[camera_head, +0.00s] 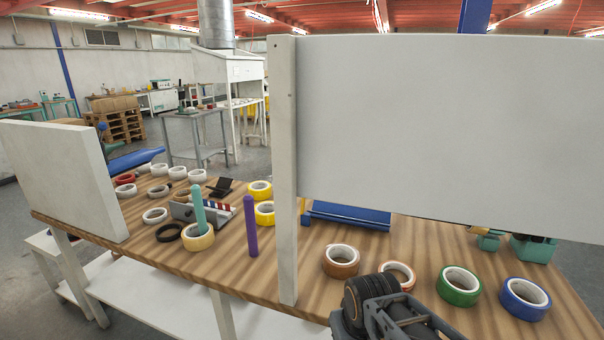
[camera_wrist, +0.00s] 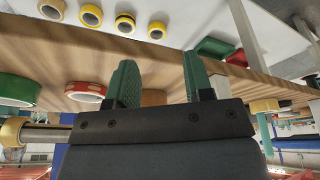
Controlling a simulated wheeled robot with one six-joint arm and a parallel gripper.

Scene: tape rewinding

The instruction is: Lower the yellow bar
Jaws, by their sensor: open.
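I cannot make out a clear yellow bar in either view. In the wrist view a yellow cylinder end (camera_wrist: 12,131) on a grey rod shows at the left edge, and a small yellow piece (camera_wrist: 264,105) shows at the right; I cannot tell what they are. My gripper (camera_wrist: 160,82) shows there with two green fingers apart and nothing held between them. A brown tape roll (camera_wrist: 153,97) shows beyond the gap. In the head view part of my dark arm (camera_head: 385,308) is at the bottom, near the front tape rolls. The fingertips are not clear there.
On the wooden table stand a brown roll (camera_head: 340,261), a green roll (camera_head: 459,286) and a blue roll (camera_head: 525,298). A purple peg (camera_head: 250,226) and a teal peg (camera_head: 199,210) stand upright at left. A white panel (camera_head: 450,120) on a post hides the table's back right.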

